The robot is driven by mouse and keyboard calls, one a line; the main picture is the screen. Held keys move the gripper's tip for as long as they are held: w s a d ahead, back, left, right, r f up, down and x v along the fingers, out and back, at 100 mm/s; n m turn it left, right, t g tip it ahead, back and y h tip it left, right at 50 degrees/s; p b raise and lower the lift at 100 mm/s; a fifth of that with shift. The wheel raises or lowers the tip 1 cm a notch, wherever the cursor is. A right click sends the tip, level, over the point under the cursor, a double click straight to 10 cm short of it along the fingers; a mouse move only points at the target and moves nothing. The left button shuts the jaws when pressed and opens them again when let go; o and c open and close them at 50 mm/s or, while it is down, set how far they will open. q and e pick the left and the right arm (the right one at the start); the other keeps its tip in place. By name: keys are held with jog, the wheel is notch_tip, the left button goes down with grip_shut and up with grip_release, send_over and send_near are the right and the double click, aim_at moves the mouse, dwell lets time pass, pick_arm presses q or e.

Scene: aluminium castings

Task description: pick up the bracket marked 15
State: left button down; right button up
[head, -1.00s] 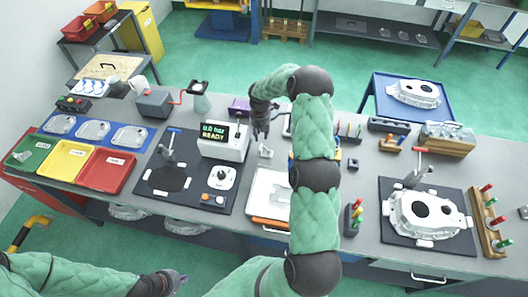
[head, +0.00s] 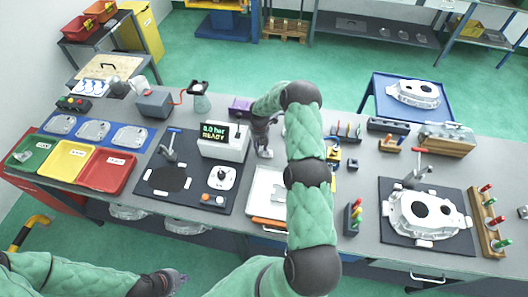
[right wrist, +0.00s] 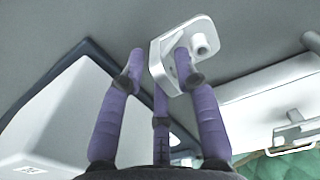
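A small pale metal bracket (right wrist: 158,70) with a raised round boss lies on the grey bench, in the right wrist view. No number on it can be read. My right gripper (head: 264,150) is low over the bench beside the white pressure unit and largely hides the bracket in the head view. In the right wrist view its purple fingers (right wrist: 158,72) are spread, with the bracket at their tips; the right finger overlaps it. I cannot tell whether they touch. My left gripper (head: 176,281) hangs at the lower left, away from the bench; its fingers are unclear.
The white unit (head: 222,148) reading READY stands left of my right gripper. A white tray (head: 265,186) lies in front. Red (head: 106,172), yellow (head: 64,162) and green bins are at the left. A large casting (head: 425,215) sits on a dark mat at the right.

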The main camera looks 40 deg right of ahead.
grip_shut()
jog(key=shift+r, duration=0.1)
